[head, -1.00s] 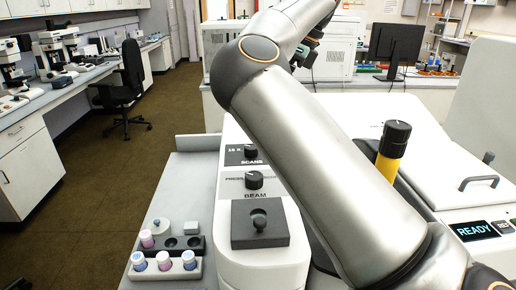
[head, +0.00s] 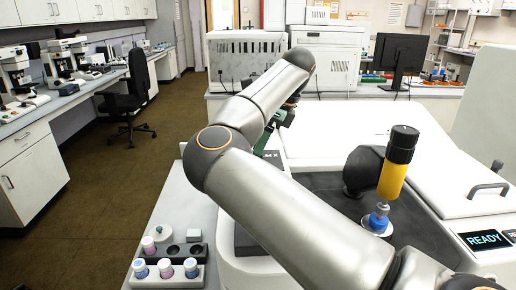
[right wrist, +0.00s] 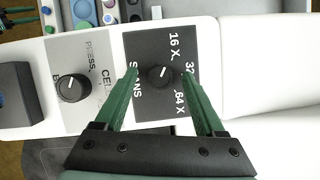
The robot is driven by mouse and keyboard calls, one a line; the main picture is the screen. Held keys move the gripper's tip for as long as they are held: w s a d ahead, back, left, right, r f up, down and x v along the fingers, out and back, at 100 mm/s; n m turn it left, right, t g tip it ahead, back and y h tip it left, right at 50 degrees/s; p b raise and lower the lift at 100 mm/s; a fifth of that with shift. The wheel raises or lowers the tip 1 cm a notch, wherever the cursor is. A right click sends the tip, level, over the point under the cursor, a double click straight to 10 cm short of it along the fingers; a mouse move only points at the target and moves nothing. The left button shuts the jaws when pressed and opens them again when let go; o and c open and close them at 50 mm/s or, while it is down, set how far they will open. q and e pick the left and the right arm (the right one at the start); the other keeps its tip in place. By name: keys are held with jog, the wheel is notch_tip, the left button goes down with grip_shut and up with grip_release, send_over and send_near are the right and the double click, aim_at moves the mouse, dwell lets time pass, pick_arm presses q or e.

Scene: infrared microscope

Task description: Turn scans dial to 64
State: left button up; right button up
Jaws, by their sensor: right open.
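The scans dial (right wrist: 160,77) is a round black knob on a dark panel (right wrist: 143,105) marked SCANS, 16 X, 32 and 64 X in the right wrist view. Its white pointer mark points up and slightly right, toward the 16 X side. My right gripper (right wrist: 160,73) is open, its green fingers on either side of the dial with gaps showing. In the head view my right arm hides the dial. Green fingers at the top left of the right wrist view look like my left gripper (right wrist: 20,17), too small to judge.
The beam knob (right wrist: 72,87) sits beside the scans panel. A yellow and black cylinder (head: 392,180) stands right of my arm, above a blue-topped piece (head: 377,222). A vial rack (head: 150,283) stands at lower left. The READY display (head: 483,240) is at right.

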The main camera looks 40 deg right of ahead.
grip_shut()
dwell(0.6)
